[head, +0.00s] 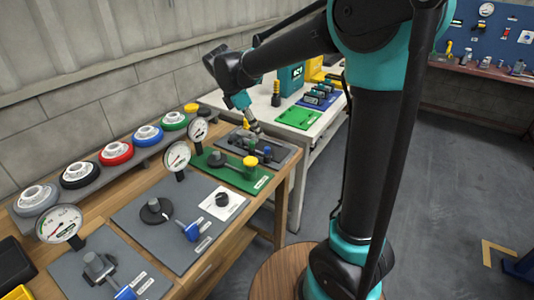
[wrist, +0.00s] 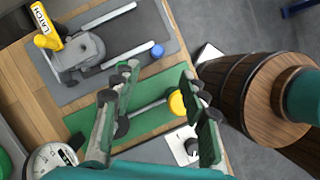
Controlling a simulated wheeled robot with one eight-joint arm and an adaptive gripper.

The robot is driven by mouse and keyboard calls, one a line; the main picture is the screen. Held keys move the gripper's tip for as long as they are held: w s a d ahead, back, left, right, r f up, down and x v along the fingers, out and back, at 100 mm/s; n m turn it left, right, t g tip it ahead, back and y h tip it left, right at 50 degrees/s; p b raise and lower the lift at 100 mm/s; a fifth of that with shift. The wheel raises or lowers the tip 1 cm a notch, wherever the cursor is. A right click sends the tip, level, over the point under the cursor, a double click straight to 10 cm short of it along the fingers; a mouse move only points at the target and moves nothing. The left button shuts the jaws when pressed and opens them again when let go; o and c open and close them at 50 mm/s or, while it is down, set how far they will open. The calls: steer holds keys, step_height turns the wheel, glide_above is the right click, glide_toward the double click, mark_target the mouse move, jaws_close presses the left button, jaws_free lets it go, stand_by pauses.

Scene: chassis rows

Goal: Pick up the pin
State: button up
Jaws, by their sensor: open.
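No piece in view carries a readable pin label. On the dark grey mat, a light rod (wrist: 127,58) ends by a blue knob (wrist: 157,50), beside a grey latch block (wrist: 80,52) with a yellow handle marked LATCH (wrist: 45,26). The blue knob also shows in the head view (head: 267,153). On the green mat, a grey rod (wrist: 148,109) runs from a black hub to a yellow knob (wrist: 177,103). My gripper (wrist: 158,112) is open and empty, its fingers spread over the green mat in the wrist view. In the head view it hangs above the grey latch mat (head: 254,128).
Gauges (head: 177,157) stand along the wooden bench's back edge, before a row of coloured wheels (head: 115,153). Nearer mats hold a black dial (head: 156,211) and blue handles (head: 192,231). A white table (head: 306,142) with a green mat stands behind.

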mark_target(266, 148)
steer(key=x, duration=0.6)
steer(key=shift+w+d+f, duration=0.1)
steer(key=shift+d+f, duration=0.05)
steer(key=shift+f, duration=0.15)
steer(key=x, duration=0.5)
steer(key=shift+w, duration=0.2)
jaws_close()
